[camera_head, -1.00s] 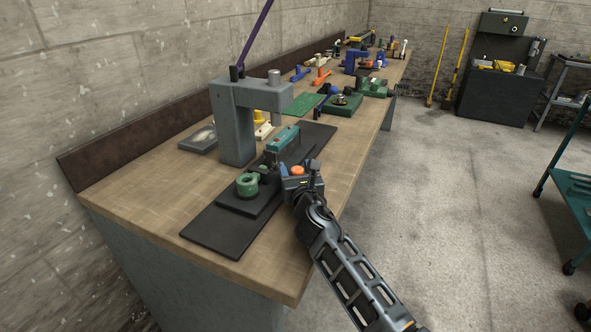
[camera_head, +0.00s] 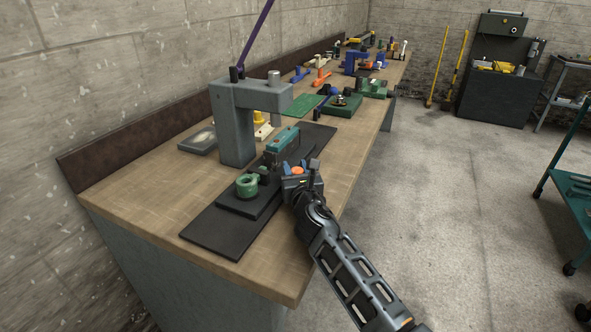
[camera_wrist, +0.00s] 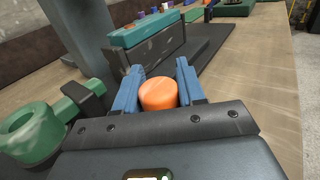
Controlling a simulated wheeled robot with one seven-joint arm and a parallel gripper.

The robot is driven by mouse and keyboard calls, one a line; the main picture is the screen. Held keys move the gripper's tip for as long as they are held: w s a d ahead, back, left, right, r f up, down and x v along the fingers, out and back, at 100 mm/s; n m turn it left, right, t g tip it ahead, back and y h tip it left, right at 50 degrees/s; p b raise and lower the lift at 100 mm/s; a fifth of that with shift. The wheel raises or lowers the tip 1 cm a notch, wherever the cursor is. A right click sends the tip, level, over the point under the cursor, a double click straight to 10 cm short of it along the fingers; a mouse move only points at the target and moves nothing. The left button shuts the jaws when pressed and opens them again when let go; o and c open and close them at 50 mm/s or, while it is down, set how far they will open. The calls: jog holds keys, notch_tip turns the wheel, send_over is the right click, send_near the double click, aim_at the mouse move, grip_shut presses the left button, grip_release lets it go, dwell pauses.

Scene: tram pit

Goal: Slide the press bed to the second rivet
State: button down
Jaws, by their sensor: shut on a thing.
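The grey press (camera_head: 236,130) stands on the bench with a purple lever (camera_head: 258,35) and an upright ram over the dark rail plate (camera_head: 215,232). The black press bed (camera_head: 240,204) lies on this plate. It carries a green ring-ended part (camera_head: 248,184) at the near end and a teal-topped block (camera_head: 283,140) farther along. An orange knob (camera_wrist: 158,94) sits at the bed's right side. My gripper (camera_head: 297,169) is shut on it, with a blue finger on each side in the wrist view. Rivets cannot be made out.
A grey shallow dish (camera_head: 198,139) lies left of the press. A green mat (camera_head: 302,105), a green-based fixture (camera_head: 342,104) and several coloured tools stand farther along the bench. The bench's right edge is close to my arm. Bare wood lies at the near left.

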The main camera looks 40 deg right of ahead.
jog(key=shift+s+a+p, duration=0.1)
jog(key=shift+s+a, duration=0.35)
jog(key=shift+a, duration=0.9)
jog(key=shift+s+a+p, duration=0.1)
jog(key=shift+s+a, duration=0.4)
jog(key=shift+a, duration=0.85)
jog(key=shift+s+a+p, duration=0.1)
jog(key=shift+s+a, duration=0.35)
jog(key=shift+a, duration=0.9)
jog(key=shift+f, duration=0.1)
jog(key=c, duration=0.8)
grip_release()
jog(key=shift+o, duration=0.2)
jog(key=shift+s, duration=0.1)
jog(key=v, duration=0.7)
jog(key=shift+s+a+b, duration=0.25)
jog(key=shift+s+b, duration=0.05)
jog(key=shift+s+a, duration=0.1)
